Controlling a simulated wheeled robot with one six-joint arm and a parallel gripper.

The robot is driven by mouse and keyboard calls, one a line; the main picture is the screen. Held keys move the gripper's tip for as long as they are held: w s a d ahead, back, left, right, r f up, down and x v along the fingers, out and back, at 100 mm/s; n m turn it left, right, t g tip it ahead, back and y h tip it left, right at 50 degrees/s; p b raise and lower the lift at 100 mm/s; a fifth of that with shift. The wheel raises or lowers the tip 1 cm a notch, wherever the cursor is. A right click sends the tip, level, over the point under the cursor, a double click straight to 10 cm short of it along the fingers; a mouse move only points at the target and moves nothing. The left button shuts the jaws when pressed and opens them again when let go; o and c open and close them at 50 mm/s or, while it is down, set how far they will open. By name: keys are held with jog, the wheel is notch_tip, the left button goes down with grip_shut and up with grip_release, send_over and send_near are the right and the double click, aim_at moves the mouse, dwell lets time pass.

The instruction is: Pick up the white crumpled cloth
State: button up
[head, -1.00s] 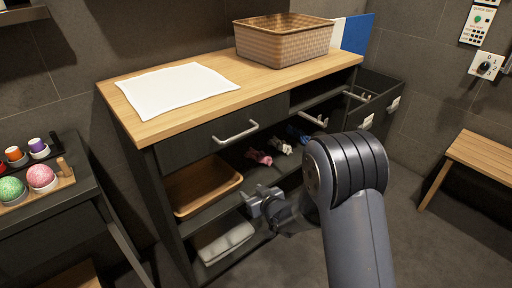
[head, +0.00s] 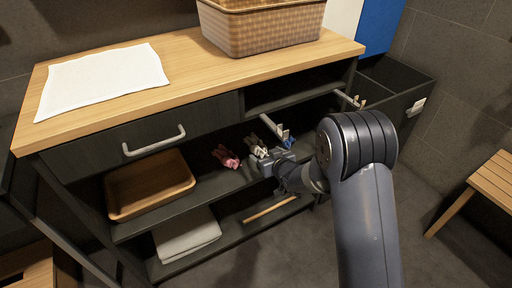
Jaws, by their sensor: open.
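The white crumpled cloth (head: 256,146) lies on the middle shelf of the dark cabinet, between a pink crumpled cloth (head: 225,157) on its left and a blue one (head: 289,142) on its right. It looks small and off-white, and my gripper hides its lower part. My gripper (head: 264,166) is open, at the shelf front just in front of and below the white cloth. I cannot tell whether they touch. No cloth shows held in it.
A flat white cloth (head: 104,76) and a wicker basket (head: 262,28) are on the wooden top. A wooden tray (head: 150,186) shares the middle shelf. A folded white towel (head: 187,235) lies below.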

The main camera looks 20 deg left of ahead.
aim_at(256, 144)
jog(key=shift+b+x, duration=1)
jog(key=shift+x, duration=1.65)
jog(key=shift+s+a+r, duration=0.1)
jog(key=shift+s+r, duration=0.05)
jog(key=shift+c, duration=0.2)
jog(key=c, duration=1)
